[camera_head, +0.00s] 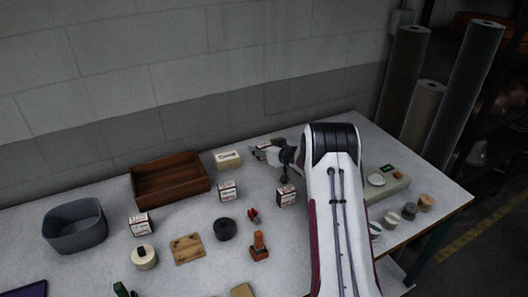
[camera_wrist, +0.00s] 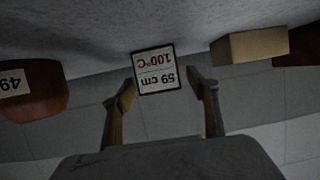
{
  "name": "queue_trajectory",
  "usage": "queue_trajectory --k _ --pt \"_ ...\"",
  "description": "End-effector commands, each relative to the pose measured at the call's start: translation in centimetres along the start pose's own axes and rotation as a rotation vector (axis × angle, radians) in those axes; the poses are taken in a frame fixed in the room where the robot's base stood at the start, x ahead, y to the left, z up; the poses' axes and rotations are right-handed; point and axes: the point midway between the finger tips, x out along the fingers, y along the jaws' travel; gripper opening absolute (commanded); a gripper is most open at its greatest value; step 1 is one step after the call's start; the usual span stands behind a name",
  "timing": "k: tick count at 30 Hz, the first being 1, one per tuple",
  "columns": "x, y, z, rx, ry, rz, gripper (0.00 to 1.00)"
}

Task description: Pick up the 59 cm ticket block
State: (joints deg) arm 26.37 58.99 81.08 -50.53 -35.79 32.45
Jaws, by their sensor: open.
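The 59 cm ticket block (camera_wrist: 155,66) is a small white block with a dark edge. Its face reads "59 cm" and "100°C" upside down in the wrist view. My gripper (camera_wrist: 161,82) is open, with one finger on each side of the block's near end. I cannot tell whether either finger touches it. In the head view my gripper (camera_head: 268,154) is low at the back of the table, and it and my arm mostly hide what is there.
A cream block (camera_head: 227,160) stands left of my gripper, beside a brown wooden tray (camera_head: 170,190). A red-brown piece labelled "49" (camera_wrist: 30,95) is at the left in the wrist view. Other ticket blocks (camera_head: 227,192) stand nearer the front. The wall is close behind.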

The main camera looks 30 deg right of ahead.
Motion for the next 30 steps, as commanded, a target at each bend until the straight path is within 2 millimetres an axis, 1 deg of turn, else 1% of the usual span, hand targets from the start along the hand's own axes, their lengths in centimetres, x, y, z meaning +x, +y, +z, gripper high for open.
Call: queue_trajectory --k 8,9,11,12,13,14,25,30 --pt "-0.02 0.01 -0.01 0.000 0.000 0.000 0.58" --pt "-0.03 0.01 -0.01 0.000 0.000 0.000 0.56" --pt "-0.03 0.01 -0.02 0.000 0.000 0.000 0.40" --pt "-0.03 0.01 -0.02 0.000 0.000 0.000 0.30" --pt "-0.03 0.01 -0.02 0.000 0.000 0.000 0.22" --pt "-0.03 0.02 -0.02 0.000 0.000 0.000 0.16" --pt "-0.08 0.02 -0.17 0.000 0.001 0.000 0.16" --pt "-0.37 0.04 -0.93 -0.001 0.002 0.001 0.16"
